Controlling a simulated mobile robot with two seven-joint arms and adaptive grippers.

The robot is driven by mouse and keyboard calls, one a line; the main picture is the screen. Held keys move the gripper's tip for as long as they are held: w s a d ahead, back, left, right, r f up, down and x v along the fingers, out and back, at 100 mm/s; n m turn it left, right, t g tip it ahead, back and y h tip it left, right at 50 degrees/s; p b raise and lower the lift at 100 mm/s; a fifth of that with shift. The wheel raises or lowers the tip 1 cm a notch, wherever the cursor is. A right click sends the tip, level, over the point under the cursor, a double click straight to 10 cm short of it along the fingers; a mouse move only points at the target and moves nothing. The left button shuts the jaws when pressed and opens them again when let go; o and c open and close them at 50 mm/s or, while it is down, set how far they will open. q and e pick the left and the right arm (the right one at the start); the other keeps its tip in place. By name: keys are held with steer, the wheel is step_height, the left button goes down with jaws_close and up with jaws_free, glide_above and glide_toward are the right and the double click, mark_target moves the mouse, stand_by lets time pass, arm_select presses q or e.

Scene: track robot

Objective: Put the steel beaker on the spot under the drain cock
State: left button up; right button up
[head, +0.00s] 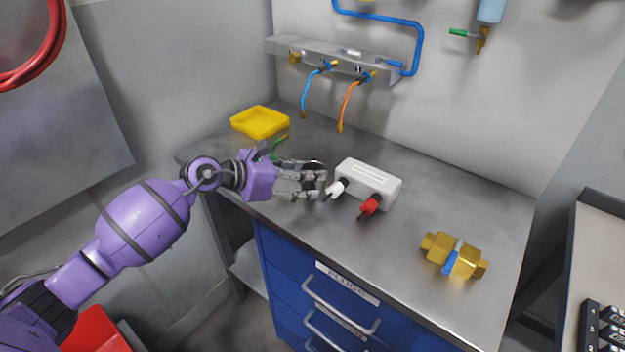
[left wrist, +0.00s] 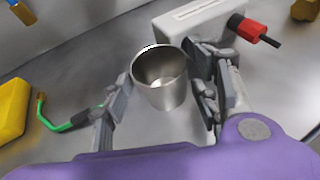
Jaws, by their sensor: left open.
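The steel beaker (left wrist: 160,88) stands upright on the steel bench and looks empty in the left wrist view. In the head view it is mostly hidden behind my fingers, with its dark mouth (head: 315,167) showing. My left gripper (head: 318,182) is open, with its fingers on either side of the beaker; I cannot tell whether they touch it. The brass drain cock (head: 482,42) with a green lever hangs under a light-blue bowl on the back wall at upper right. No marked spot can be made out below it. My right gripper is not in view.
A white box (head: 368,182) with white and red plugs stands close right of my left gripper. A green hooked piece (left wrist: 65,122) and a yellow tray (head: 260,122) lie left. Brass fittings (head: 455,256) lie front right. The bench's back right is clear. Hoses hang from a wall manifold (head: 340,60).

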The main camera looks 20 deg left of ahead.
arm_select(q)
steer(key=shift+x, duration=1.45)
steer(key=shift+r, duration=0.1)
steer(key=c, duration=1)
